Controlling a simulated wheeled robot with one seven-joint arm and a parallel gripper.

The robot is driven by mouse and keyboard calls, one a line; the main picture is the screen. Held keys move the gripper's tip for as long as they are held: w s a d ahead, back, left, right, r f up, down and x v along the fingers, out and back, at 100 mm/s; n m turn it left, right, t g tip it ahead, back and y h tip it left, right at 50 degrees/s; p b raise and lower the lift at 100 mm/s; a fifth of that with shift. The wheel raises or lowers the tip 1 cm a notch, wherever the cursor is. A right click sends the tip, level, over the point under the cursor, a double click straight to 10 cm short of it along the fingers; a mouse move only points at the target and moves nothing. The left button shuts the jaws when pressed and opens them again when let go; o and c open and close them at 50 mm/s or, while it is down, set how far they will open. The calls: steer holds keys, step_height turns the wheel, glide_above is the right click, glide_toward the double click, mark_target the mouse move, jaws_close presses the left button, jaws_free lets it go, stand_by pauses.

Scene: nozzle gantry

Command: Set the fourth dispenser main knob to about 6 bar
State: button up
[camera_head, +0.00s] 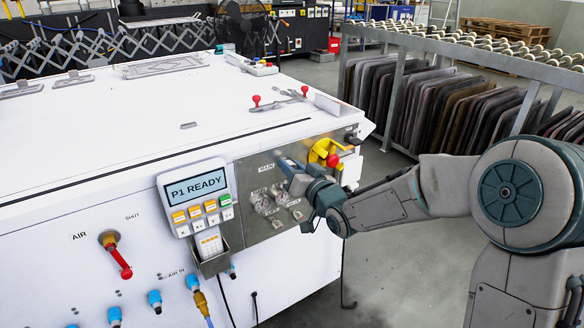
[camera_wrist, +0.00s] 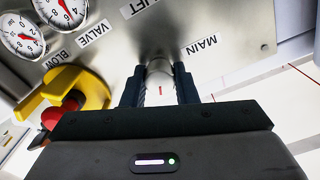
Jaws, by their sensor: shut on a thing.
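My gripper (camera_head: 291,170) is at the steel control panel (camera_head: 249,178) on the side of the white machine. In the wrist view its two dark fingers (camera_wrist: 159,82) are shut on a pale round knob (camera_wrist: 160,92) with a small red mark. A MAIN label (camera_wrist: 200,44) is beside this knob. I cannot tell which gauge belongs to the knob. In the head view the gripper hides the knob, and the gauges (camera_head: 262,203) are too small to read.
A yellow switch with a red knob (camera_head: 325,153) is close to my gripper on the panel. A keypad box reading P1 READY (camera_head: 197,195) is mounted left of the panel. A red-handled air valve (camera_head: 117,256) is further left. Open floor lies below right.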

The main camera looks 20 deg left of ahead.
steer(key=o, duration=1)
steer(key=p+v, duration=0.2)
steer(key=v, duration=1.2)
steer(key=shift+p, duration=0.35)
